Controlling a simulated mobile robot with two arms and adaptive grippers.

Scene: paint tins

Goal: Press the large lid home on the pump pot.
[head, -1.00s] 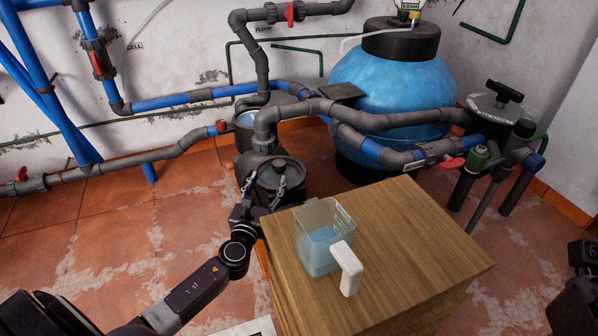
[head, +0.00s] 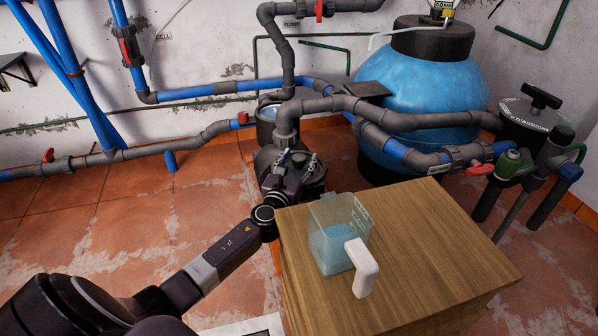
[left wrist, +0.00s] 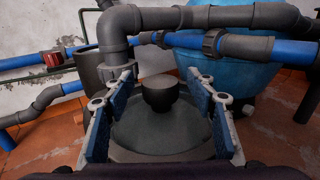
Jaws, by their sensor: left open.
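The large lid (head: 312,184) is dark grey and round, on top of the dark pump pot (head: 266,160), partly hidden by my gripper in the head view. In the left wrist view the lid (left wrist: 140,135) fills the lower middle, with its short round knob (left wrist: 160,92) standing up. I cannot tell whether the lid is fully seated. My left gripper (head: 298,163) is open just over the lid. In the wrist view the fingers of my left gripper (left wrist: 160,80) are on either side of the knob, with visible gaps. My right gripper is not in view.
A wooden block (head: 440,255) stands close right of my left arm, bearing a clear jug (head: 335,240) with a white handle. Grey pipes (head: 350,108) run just behind the lid. An open pot (head: 266,122) and a blue tank (head: 415,90) stand behind.

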